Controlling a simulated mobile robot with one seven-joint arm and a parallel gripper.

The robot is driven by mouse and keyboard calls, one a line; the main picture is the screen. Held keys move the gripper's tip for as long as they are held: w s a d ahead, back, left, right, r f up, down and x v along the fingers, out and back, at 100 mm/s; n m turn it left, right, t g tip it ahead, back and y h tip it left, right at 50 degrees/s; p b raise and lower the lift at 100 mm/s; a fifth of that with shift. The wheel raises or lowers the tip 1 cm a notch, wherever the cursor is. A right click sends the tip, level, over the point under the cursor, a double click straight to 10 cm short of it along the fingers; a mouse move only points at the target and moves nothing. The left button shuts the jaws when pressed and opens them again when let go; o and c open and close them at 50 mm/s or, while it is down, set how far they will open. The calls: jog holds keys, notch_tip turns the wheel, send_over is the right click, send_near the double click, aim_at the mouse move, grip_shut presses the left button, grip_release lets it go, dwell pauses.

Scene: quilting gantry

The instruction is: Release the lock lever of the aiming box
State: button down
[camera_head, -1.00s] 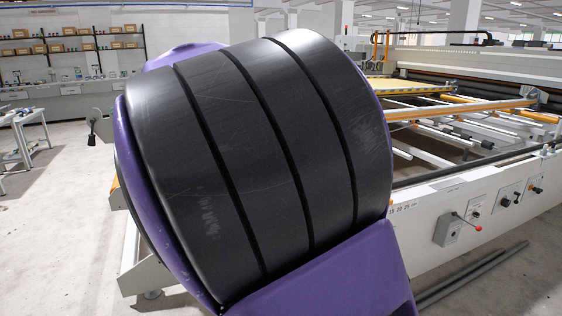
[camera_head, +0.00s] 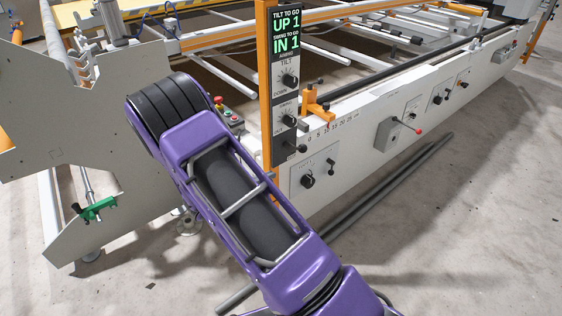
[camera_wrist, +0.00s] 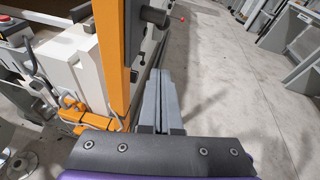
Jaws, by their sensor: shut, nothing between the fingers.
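The aiming box (camera_head: 286,82) is a tall grey panel on an orange post. Its green display reads tilt to go UP 1 and swing to go IN 1. Below are a tilt knob (camera_head: 291,78), a swing knob (camera_head: 293,123) and a short black lever with a round end (camera_head: 300,148), whose label I cannot read. The orange post also shows in the wrist view (camera_wrist: 110,50), with a black knob or lever end (camera_wrist: 155,17) beside it. My gripper (camera_wrist: 163,76) is shut and empty, pointing past the post, apart from that black part. My gripper is hidden in the head view.
The long white machine beam (camera_head: 370,130) runs right, with a red-tipped lever (camera_head: 418,131) on a grey box. An orange bracket (camera_head: 318,106) sits beside the post. Grey pipes (camera_head: 400,185) lie on the floor. Open floor (camera_head: 470,230) lies at right.

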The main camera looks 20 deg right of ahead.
aim_at(301, 152)
jog(key=w+d, duration=0.6)
jog(key=d, duration=0.4)
jog(key=shift+d+f, duration=0.25)
jog(key=shift+d, duration=0.05)
jog(key=shift+f, duration=0.15)
jog(key=shift+d+t+h+b, duration=0.25)
jog(key=shift+h+b, duration=0.65)
jog(key=shift+b, duration=0.45)
jog(key=h+b, duration=0.1)
jog(key=d+t+h+b, duration=0.1)
jog(key=b, duration=0.1)
jog(key=shift+w+r+n, duration=0.2)
jog(key=shift+r+n, duration=0.1)
jog(key=shift+r, duration=0.1)
